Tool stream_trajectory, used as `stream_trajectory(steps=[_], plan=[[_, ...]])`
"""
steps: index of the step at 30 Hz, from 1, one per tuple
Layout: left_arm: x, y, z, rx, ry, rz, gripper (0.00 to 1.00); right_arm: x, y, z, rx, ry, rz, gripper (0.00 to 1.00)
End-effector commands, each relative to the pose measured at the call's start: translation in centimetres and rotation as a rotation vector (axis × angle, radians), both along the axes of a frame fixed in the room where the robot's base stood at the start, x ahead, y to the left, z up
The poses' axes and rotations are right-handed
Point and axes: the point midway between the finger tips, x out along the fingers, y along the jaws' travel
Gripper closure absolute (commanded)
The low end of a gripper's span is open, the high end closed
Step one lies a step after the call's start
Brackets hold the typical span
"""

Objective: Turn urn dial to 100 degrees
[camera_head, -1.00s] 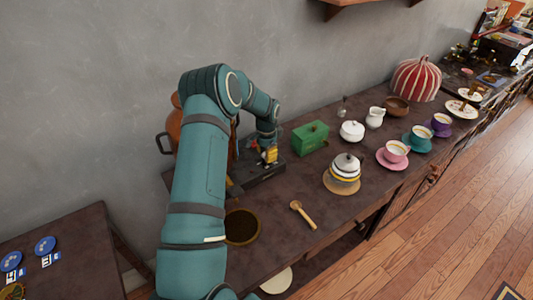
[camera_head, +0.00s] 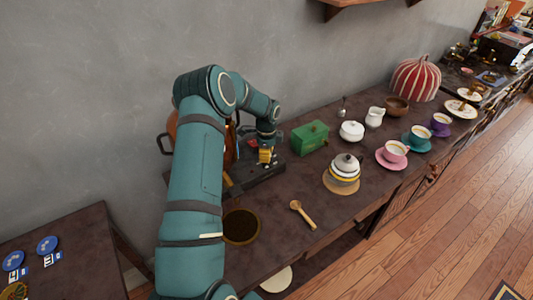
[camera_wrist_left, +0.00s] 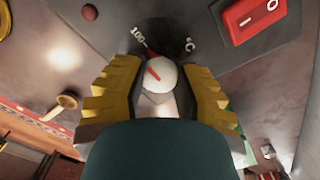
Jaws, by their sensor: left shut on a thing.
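The copper urn (camera_head: 171,128) stands by the wall, mostly hidden behind my left arm. Its dark base (camera_head: 262,174) is in front. My left gripper (camera_head: 266,155) is down at the base. In the left wrist view, the pale round dial (camera_wrist_left: 160,75) with a red pointer line sits between the yellow finger pads of my left gripper (camera_wrist_left: 160,92), which is shut on it. The pointer slants to the upper left, towards the printed "100" (camera_wrist_left: 138,33) and a small red mark. A "°C" label is to the right. My right gripper is not in view.
A red switch (camera_wrist_left: 250,20) is near the dial. A green box (camera_head: 310,137) stands close right of the base. A teapot (camera_head: 345,168), a wooden spoon (camera_head: 302,214) and a round dark tray (camera_head: 241,226) are on the counter. Cups stand further right.

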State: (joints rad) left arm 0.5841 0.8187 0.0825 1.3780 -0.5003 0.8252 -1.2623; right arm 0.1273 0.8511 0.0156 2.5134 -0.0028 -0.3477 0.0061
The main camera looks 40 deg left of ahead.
Motion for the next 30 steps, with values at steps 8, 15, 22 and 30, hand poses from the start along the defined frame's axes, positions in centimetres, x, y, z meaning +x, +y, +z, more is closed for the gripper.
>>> stream_trajectory(steps=[8, 15, 22, 30], plan=[[-0.22, -0.17, -0.35, -0.004, 0.008, -0.035, 1.0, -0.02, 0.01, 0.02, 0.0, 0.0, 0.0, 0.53], [-0.23, -0.18, -0.36, -0.005, 0.009, -0.035, 1.0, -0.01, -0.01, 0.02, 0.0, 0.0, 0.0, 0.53], [-0.17, -0.12, -0.27, -0.003, 0.006, -0.034, 0.33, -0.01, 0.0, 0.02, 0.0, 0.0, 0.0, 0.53], [-0.06, -0.05, -0.01, -0.001, 0.003, -0.033, 0.33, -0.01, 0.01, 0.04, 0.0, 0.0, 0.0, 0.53]])
